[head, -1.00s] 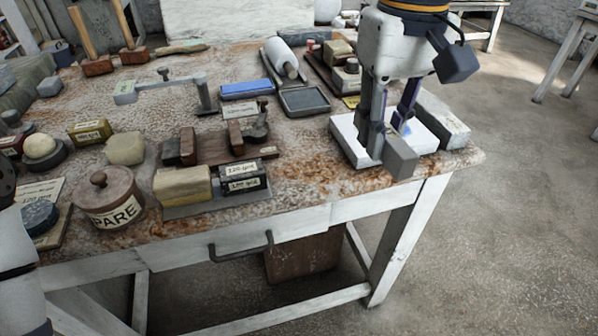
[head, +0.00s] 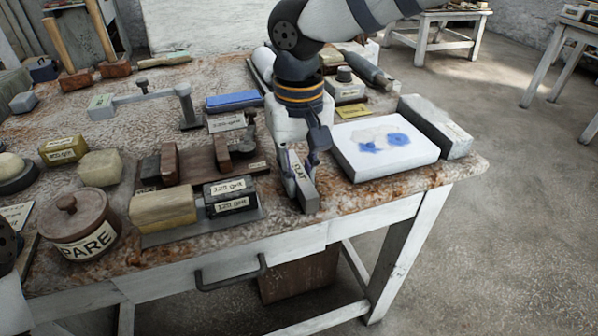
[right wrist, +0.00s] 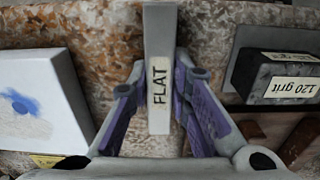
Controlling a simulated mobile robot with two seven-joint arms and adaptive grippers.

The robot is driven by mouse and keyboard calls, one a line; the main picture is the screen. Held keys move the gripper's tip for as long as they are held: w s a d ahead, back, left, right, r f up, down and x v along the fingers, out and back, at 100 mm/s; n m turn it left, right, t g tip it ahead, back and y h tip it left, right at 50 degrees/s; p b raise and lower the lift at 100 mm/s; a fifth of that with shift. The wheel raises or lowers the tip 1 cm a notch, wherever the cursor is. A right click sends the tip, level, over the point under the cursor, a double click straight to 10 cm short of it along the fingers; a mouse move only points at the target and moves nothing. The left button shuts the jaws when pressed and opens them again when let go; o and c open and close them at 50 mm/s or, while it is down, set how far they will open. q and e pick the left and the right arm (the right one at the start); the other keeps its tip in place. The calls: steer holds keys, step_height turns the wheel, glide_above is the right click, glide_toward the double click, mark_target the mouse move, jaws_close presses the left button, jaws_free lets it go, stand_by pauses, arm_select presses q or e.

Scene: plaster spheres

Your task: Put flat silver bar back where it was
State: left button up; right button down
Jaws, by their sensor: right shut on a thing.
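The flat silver bar (head: 308,197) is grey, with a label reading FLAT. My right gripper (head: 303,168) is shut on it, between the 120 grit blocks and the white slab. In the right wrist view the bar (right wrist: 158,55) stands between the purple-padded fingers (right wrist: 158,98), its label facing the camera. The bar is low over the table's front part; I cannot tell whether it touches the tabletop. My left gripper is out of view; only part of the left arm shows at the left edge.
The white slab with blue smears (head: 368,165) lies to the right, beside a grey block (head: 436,125). The 120 grit blocks (head: 231,197) and a tan block (head: 162,208) sit on a plate to the left. The table's front edge (head: 300,232) is close.

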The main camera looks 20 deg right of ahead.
mark_target(299, 172)
steer(key=c, duration=1.9)
jaws_free()
steer(key=shift+f, duration=0.2)
steer(key=o, duration=0.4)
step_height(299, 172, up, 12)
steer(key=shift+r, duration=0.2)
